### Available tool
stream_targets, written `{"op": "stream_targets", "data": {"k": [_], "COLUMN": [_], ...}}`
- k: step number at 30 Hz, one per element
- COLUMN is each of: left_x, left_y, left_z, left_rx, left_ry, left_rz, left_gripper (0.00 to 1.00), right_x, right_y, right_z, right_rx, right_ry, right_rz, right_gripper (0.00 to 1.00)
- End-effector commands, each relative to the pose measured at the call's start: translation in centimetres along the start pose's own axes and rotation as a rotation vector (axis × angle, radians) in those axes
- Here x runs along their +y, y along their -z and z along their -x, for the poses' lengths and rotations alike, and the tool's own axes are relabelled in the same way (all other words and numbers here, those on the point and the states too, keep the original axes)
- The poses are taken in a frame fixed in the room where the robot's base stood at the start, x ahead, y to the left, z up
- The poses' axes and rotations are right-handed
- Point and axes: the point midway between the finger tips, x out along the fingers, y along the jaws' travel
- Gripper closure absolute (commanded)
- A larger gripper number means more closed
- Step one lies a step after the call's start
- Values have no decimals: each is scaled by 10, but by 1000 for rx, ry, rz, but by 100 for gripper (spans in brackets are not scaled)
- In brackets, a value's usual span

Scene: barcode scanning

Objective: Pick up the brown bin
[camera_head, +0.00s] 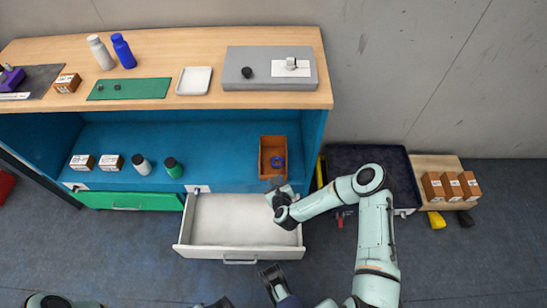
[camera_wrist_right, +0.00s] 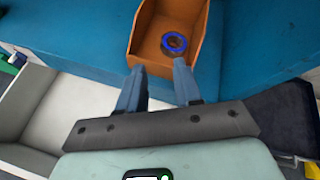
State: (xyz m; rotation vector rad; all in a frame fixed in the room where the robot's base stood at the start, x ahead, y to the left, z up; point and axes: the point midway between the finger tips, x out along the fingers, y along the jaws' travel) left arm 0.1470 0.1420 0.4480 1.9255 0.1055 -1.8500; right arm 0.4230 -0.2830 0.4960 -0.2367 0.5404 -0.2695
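The brown bin (camera_head: 264,160) is an open-topped box on the right end of the blue shelf, with a blue ring-shaped item (camera_head: 278,162) inside. In the right wrist view the bin (camera_wrist_right: 198,52) is straight ahead with the blue ring (camera_wrist_right: 174,43) in it. My right gripper (camera_head: 277,184) is just in front of the bin. Its two fingers (camera_wrist_right: 159,72) are apart, with tips near the bin's front edge; contact cannot be told. A gripper end, seemingly my left one (camera_head: 271,277), shows at the bottom centre, far from the bin; its finger state is unclear.
An open white drawer (camera_head: 240,254) sticks out below the shelf, under my right gripper. The wooden top (camera_head: 210,101) overhangs the shelf. A dark tray (camera_head: 345,160) lies right of the cabinet.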

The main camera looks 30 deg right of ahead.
Motion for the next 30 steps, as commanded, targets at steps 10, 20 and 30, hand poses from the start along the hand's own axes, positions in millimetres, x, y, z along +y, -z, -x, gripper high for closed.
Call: {"op": "stream_targets", "data": {"k": [10, 20, 30], "left_x": [0, -8, -13], "left_y": [-2, 30, 51], "left_z": [0, -21, -33], "left_rx": [-7, 82, 140], "left_ry": [0, 5, 8], "left_rz": [-1, 7, 11], "left_gripper": [57, 57, 57], "right_x": [-57, -68, -76], "right_y": [-14, -14, -12], "right_z": [-23, -82, -112], "right_rx": [-72, -72, -71], "right_ry": [189, 189, 187], "right_rz": [-419, -417, -416], "right_gripper": [66, 66, 66]}}
